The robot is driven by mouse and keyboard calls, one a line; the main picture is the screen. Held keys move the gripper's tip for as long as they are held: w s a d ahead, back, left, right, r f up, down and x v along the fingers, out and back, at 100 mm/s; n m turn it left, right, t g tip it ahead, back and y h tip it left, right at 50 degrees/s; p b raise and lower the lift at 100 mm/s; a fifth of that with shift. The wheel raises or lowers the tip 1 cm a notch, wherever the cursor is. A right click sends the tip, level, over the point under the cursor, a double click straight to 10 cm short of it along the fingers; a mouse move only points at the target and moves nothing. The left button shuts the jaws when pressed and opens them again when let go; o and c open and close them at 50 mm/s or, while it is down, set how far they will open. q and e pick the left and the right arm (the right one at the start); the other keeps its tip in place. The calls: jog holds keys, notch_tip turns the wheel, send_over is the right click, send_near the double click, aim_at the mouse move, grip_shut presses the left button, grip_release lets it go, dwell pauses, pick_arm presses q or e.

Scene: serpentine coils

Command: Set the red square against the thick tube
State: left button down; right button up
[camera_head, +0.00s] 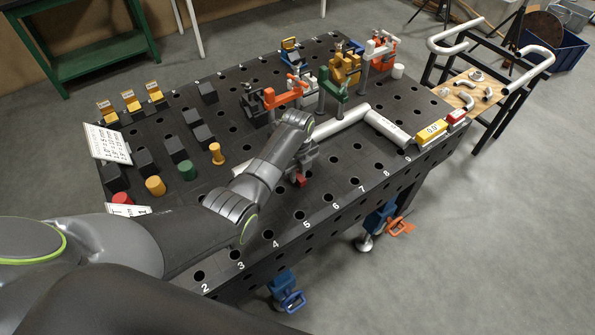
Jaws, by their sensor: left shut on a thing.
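A light grey thick tube (340,125) lies on the dark perforated table, with a second straight length (386,127) angling off toward the front right. My left arm reaches across the table from the left. My left gripper (303,173) is shut on a small red piece, the red square (301,181), just below and left of the tube. The gripper hides most of the red square, and a gap shows between it and the tube. I cannot tell whether it touches the table. My right gripper is not in view.
A yellow box (431,131) and a red block (456,117) sit near the right edge. Orange, green and yellow clamps (345,70) stand behind the tube. Dark blocks and coloured pegs (188,170) stand at left. The table front by the numbered holes is clear.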

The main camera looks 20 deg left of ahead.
pick_arm(q)
jog(key=shift+w+a+r, duration=0.1)
jog(key=shift+w+a, duration=0.2)
dwell(0.8)
jog(key=c, duration=1.2)
grip_release()
jog(key=shift+s, duration=0.1)
notch_tip(320, 180, up, 17)
jog(key=p, duration=0.2)
jog(key=shift+r, duration=0.2)
jog(key=shift+f, duration=0.1)
